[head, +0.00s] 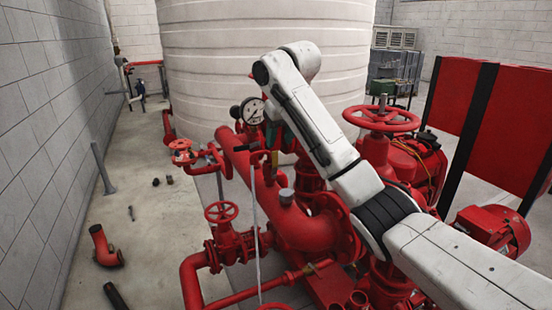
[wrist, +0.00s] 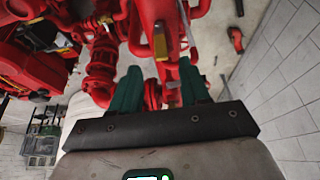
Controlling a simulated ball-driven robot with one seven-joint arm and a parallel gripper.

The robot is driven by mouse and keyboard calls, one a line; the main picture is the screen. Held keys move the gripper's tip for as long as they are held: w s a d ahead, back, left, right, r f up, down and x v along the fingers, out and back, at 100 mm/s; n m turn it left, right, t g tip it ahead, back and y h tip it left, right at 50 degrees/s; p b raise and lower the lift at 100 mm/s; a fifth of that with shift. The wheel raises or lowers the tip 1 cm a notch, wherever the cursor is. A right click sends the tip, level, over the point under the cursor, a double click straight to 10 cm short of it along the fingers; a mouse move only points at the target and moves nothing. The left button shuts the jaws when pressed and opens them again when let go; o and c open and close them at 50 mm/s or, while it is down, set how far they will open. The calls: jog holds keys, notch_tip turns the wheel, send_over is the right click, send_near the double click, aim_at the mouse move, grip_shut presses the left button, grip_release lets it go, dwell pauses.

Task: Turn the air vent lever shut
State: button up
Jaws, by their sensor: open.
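My gripper (wrist: 159,67) shows in the wrist view with two green fingers apart and nothing held between them. Beyond the fingertips, a small yellowish lever-like piece (wrist: 160,43) stands against the red pipe; it may be the air vent lever, but I cannot be sure. In the head view the green of my gripper (head: 271,131) shows beside the pressure gauge (head: 252,111), partly hidden by my arm. Just below it is a small valve fitting with a dark handle (head: 244,148) on top of the red pipe. I cannot tell whether a finger touches it.
Red pump pipes (head: 302,228) and handwheels (head: 381,118) crowd around my arm. A large white tank (head: 215,60) stands behind. A red pipe elbow (head: 105,247) and small parts lie on the floor at left, beside a block wall. The floor there is mostly free.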

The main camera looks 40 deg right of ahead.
aim_at(276, 154)
jog(key=p+x, duration=0.1)
jog(key=x, duration=0.7)
jog(key=shift+s+p, duration=0.1)
jog(key=shift+p, duration=0.2)
jog(key=shift+r, duration=0.1)
grip_shut()
